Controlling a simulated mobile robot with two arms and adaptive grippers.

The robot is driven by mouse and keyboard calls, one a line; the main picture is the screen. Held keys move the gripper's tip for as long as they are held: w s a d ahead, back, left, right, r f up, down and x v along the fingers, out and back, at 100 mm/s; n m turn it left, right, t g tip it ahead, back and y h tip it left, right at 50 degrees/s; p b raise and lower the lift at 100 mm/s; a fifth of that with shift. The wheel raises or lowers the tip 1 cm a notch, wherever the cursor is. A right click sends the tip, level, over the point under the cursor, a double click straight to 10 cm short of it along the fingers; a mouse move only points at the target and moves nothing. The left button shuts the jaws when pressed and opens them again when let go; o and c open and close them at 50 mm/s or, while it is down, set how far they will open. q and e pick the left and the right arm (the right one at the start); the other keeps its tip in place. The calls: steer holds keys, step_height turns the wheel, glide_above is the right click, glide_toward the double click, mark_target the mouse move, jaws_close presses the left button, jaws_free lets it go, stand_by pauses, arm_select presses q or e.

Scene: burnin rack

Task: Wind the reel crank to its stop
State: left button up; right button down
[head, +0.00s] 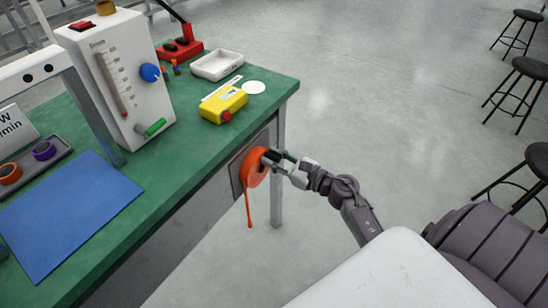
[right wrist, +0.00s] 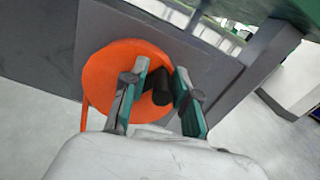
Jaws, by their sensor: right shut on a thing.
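The orange reel (head: 255,168) is mounted on a dark plate at the end of the green table, with an orange cord hanging below it. It also shows in the right wrist view (right wrist: 100,75) as an orange disc with a dark crank knob (right wrist: 158,90). My right gripper (head: 272,158) is at the reel's face, its fingers on either side of the dark knob. In the right wrist view my right gripper (right wrist: 160,95) is shut on the knob, though a small gap seems to show beside the right finger. My left gripper is not in view.
The green table (head: 160,185) holds a blue mat (head: 70,215), a white instrument box (head: 120,75), a yellow device (head: 223,103) and a white tray (head: 216,65). Several black stools (head: 525,75) stand at the right. The floor beyond the table is clear.

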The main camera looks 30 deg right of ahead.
steer(key=shift+d+f, duration=0.1)
steer(key=shift+d, duration=0.1)
